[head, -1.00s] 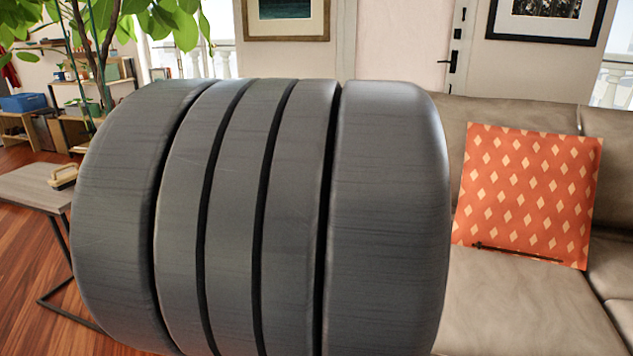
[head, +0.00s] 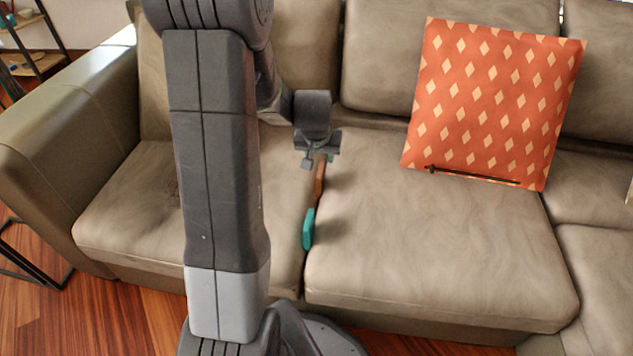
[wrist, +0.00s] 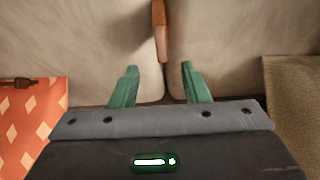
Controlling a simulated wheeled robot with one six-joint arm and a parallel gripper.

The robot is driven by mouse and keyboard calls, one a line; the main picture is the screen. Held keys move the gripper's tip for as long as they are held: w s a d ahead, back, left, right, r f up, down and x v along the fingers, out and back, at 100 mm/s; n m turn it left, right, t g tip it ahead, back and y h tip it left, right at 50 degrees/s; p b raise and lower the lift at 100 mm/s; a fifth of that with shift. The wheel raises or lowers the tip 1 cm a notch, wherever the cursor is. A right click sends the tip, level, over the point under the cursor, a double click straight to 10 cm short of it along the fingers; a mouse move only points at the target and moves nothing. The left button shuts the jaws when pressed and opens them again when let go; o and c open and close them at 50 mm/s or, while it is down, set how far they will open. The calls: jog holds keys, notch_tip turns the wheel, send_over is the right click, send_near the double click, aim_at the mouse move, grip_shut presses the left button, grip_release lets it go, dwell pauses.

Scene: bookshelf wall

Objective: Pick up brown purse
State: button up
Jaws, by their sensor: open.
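The brown purse appears as a narrow brown strip (head: 320,178), upright in the gap between two seat cushions. Its brown edge also shows at the top of the wrist view (wrist: 158,35). My gripper (head: 322,158) hangs over the sofa just behind the brown strip. In the wrist view my gripper (wrist: 159,67) has its green fingers spread with nothing between them; the near end of the brown strip lies just beyond the fingertips, roughly centred. Most of the purse is hidden or edge-on.
A teal object (head: 308,230) stands in the same gap, nearer the sofa's front. An orange diamond-patterned pillow (head: 495,100) leans on the backrest, with a thin dark object (head: 475,177) at its lower edge. The sofa armrest (head: 60,140) is at left. The seat cushions (head: 430,250) are otherwise clear.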

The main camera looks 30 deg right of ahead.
aim_at(320, 169)
jog(key=x, duration=0.4)
jog(key=shift+b, duration=0.4)
jog(key=b+x, duration=0.1)
jog(key=x, duration=0.1)
jog(key=b+x, duration=0.1)
jog(key=x, duration=0.2)
jog(key=shift+s+a+f, duration=0.1)
jog(key=shift+a+f, duration=0.05)
jog(key=shift+a, duration=0.05)
jog(key=shift+c, duration=0.4)
grip_shut()
